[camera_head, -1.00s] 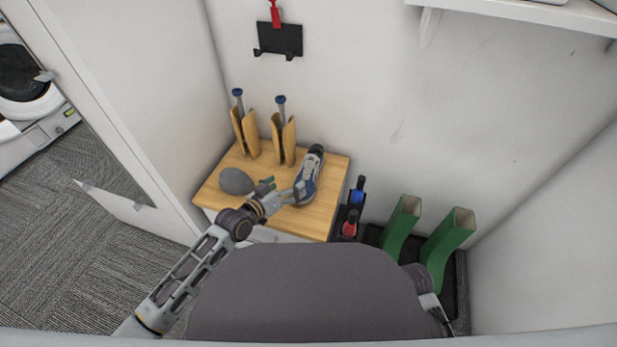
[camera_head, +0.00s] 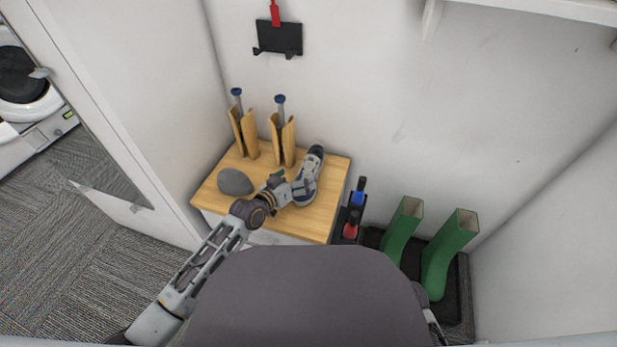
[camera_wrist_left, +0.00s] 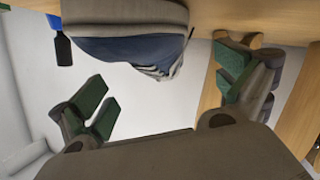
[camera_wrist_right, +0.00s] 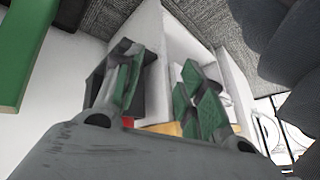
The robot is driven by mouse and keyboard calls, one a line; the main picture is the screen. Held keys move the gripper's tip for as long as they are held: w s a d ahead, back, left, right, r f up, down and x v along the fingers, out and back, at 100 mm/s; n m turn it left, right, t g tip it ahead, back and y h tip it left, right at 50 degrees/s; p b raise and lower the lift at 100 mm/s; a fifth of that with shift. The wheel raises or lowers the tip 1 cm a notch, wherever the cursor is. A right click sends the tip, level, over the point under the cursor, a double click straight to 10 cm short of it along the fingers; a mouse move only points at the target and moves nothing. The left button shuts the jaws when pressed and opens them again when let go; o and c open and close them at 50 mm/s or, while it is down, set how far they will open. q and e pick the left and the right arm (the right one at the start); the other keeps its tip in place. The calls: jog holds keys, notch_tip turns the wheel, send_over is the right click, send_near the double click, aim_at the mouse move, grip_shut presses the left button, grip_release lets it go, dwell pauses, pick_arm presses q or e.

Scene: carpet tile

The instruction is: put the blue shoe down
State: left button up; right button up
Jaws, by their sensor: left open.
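The blue shoe (camera_head: 308,176), blue and grey with a pale sole, rests on the right part of the wooden cabinet top (camera_head: 322,222). My left gripper (camera_head: 298,189) is at its near-left side, overlapping it in the head view. In the left wrist view the shoe (camera_wrist_left: 130,45) is beyond the spread fingers of the left gripper (camera_wrist_left: 165,95), with no clear contact. My right gripper (camera_wrist_right: 163,95) shows its fingers apart with nothing between them. In the head view it is mostly hidden behind my body.
A grey rounded object (camera_head: 235,182) lies left of my left gripper. Green boots (camera_head: 448,250) stand on a black tray (camera_head: 456,305) at the right. Blue and red-topped items (camera_head: 357,198) stand beside the cabinet.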

aim_at(302, 172)
pick_arm(q)
jog(key=shift+w+d+f+b, duration=0.2)
jog(key=shift+w+d+b, duration=0.05)
jog(key=shift+w+b, duration=0.15)
jog(key=shift+w+d, duration=0.1)
jog(key=shift+w, duration=0.15)
jog(key=shift+w+d+f+b, duration=0.15)
jog(key=shift+w+b, duration=0.05)
jog(key=shift+b, duration=0.1)
jog(key=shift+b+x, duration=0.8)
jog(key=shift+x, duration=0.75)
pick_arm(e)
jog(key=shift+w+a+f+t+y, duration=0.1)
jog(key=shift+a+f+t+y, duration=0.1)
jog(key=shift+f, duration=0.75)
jog(key=shift+a+f+t+y, duration=0.1)
jog(key=shift+a+f, duration=0.05)
jog(key=shift+f, duration=0.8)
pick_arm(q)
jog(key=shift+c, duration=0.3)
jog(key=c, duration=1.4)
jog(key=shift+o, duration=0.2)
jog(key=shift+r, duration=0.3)
pick_arm(e)
jog(key=shift+r, duration=0.1)
